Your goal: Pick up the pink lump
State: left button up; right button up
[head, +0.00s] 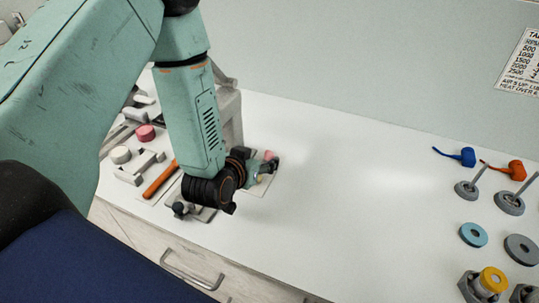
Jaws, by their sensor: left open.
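A small pink lump (269,154) shows at the tip of my left gripper, on or just above a pale card or sheet on the white counter. My left gripper (270,163) is open and right at the lump. Its fingers and wrist hide part of the lump, and I cannot tell whether they touch it. My right gripper is not in view.
A red-pink round piece (145,132), a cream round piece (120,155) and an orange-handled tool (160,179) lie left of my arm. Blue (466,156) and orange (515,170) scoops, weights and rings stand at the right. The middle counter (350,190) is clear.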

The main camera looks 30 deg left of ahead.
aim_at(268, 154)
pick_arm(q)
jog(key=shift+w+a+f, duration=0.15)
jog(key=shift+w+f, duration=0.05)
jog(key=shift+w, duration=0.05)
jog(key=x, duration=0.5)
jog(key=shift+d, duration=0.35)
jog(key=shift+s+a+r, duration=0.1)
jog(key=shift+s+a, duration=0.15)
jog(key=shift+s, duration=0.05)
jog(key=shift+c, duration=0.2)
jog(key=shift+w+d, duration=0.2)
jog(key=shift+w, duration=0.1)
jog(key=c, duration=0.6)
jog(key=shift+s+a, duration=0.2)
jog(key=c, duration=0.4)
jog(key=shift+d, duration=0.1)
jog(key=shift+w, duration=0.15)
